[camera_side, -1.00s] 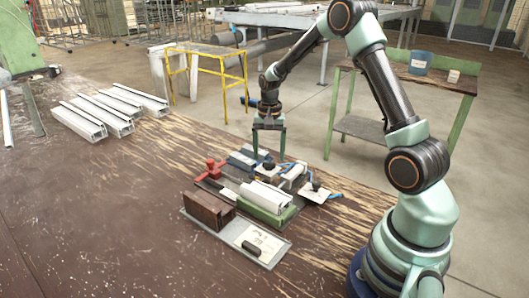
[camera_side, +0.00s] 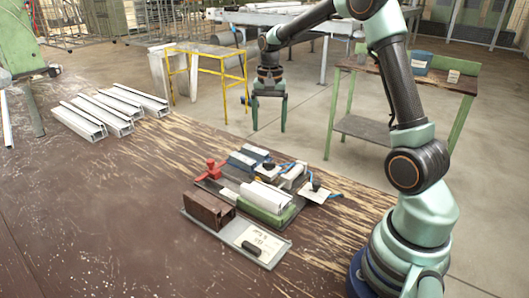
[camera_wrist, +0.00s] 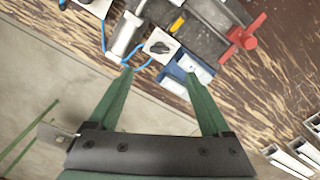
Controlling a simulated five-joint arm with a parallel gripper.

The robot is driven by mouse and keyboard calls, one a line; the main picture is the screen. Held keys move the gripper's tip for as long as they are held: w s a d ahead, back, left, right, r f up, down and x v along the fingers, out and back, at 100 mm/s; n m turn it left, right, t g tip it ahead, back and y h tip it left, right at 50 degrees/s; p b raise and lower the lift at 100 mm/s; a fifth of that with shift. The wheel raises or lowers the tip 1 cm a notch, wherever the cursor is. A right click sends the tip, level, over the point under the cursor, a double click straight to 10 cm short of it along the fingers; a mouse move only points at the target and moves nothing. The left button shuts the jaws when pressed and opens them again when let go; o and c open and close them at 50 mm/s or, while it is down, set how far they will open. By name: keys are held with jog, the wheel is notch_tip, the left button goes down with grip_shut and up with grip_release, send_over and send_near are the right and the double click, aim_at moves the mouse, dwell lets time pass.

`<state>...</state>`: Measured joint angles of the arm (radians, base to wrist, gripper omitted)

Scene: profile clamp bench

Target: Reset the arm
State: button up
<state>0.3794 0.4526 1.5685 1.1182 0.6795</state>
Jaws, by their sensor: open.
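My gripper (camera_side: 269,113) is raised above and behind the clamp fixture in the side view, with its two green fingers apart and nothing between them. In the wrist view my gripper (camera_wrist: 160,95) also shows open and empty. The clamp fixture (camera_side: 207,184) stands on the brown bench (camera_side: 110,200). It holds a white profile piece (camera_side: 266,195) on a green block (camera_side: 267,216). A red handle (camera_side: 210,170) is at its left; it also shows in the wrist view (camera_wrist: 243,38). A blue-grey part (camera_side: 245,158) sits at its back.
Several white profiles (camera_side: 92,120) lie at the bench's back left. A grey tray (camera_side: 238,238) with a brown block (camera_side: 209,210) and a labelled card is in front of the fixture. Blue cables (camera_side: 334,195) run at its right. The bench's left front is clear.

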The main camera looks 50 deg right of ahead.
jog(key=s+a+r+n+t, duration=0.2)
jog(key=s+a+r+n, duration=0.2)
jog(key=s+a+n, duration=0.2)
jog(key=s+a+r+n+t, duration=0.3)
jog(key=s+a+n, duration=0.3)
jog(key=a, duration=0.5)
jog(key=shift+s+r+t, duration=0.3)
jog(key=shift+s+r, duration=0.6)
jog(key=shift+s, duration=0.1)
